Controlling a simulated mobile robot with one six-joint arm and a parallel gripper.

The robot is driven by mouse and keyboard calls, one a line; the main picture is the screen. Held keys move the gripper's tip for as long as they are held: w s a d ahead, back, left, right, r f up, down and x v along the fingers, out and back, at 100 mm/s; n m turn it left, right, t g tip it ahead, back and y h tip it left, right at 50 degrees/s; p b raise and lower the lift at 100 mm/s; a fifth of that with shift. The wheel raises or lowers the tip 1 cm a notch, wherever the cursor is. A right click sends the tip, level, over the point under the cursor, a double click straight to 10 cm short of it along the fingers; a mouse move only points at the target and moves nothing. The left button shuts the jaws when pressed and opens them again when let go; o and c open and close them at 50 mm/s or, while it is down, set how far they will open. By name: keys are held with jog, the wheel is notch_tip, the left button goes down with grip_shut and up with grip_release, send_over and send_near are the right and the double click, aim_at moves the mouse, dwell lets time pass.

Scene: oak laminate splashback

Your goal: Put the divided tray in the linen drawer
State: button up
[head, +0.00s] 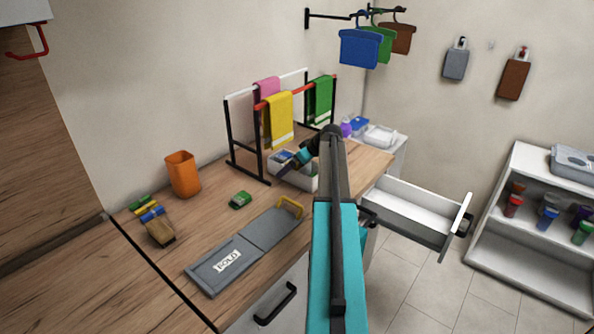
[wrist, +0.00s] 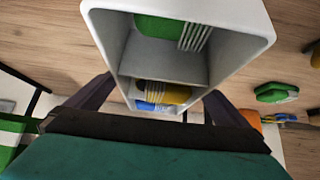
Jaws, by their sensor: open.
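The divided tray (head: 307,184) is a white box on the wooden counter by the towel rack, partly hidden behind my arm. In the wrist view the tray (wrist: 197,68) has a cross wall, with a green striped item in one compartment and yellow and blue striped items beyond it. My gripper (head: 292,163) is open at the tray. In the wrist view its dark fingers (wrist: 160,92) show on either side of the tray's narrow end; I cannot tell whether they touch it. The linen drawer (head: 408,211) is pulled open at the right of the counter and its visible inside is empty.
A rack with hanging towels (head: 279,122) stands close behind the tray. A white tray (head: 380,136) stands at the back right. Shelves (head: 535,240) stand right of the drawer.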

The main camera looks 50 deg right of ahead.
jog(key=shift+x, duration=0.9)
jog(key=shift+r, duration=0.1)
jog(key=c, duration=1.3)
